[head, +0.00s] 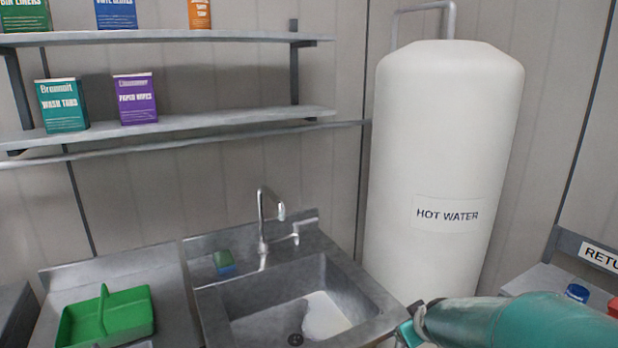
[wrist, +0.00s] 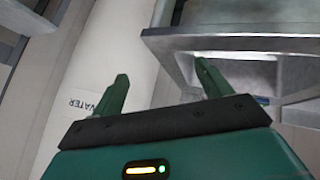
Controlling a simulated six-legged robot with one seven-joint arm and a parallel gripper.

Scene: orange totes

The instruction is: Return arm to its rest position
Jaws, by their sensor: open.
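My arm, teal, reaches in from the lower right of the head view, with its end near the right front corner of the sink. My gripper (wrist: 160,88) shows in the wrist view with its two green fingers spread wide apart and nothing between them. In the wrist view the white hot water tank (wrist: 75,80) is behind the left finger, and the metal sink unit (wrist: 230,45) is behind the right finger. In the head view the fingers are hardly visible.
The hot water tank (head: 440,140) stands right of the sink (head: 375,300). A green caddy (head: 140,308) sits on the left drainboard. A sponge (head: 223,262) lies by the tap (head: 262,225). Shelves (head: 215,120) with boxes hang upper left. A counter with a blue-capped item (head: 577,292) is at right.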

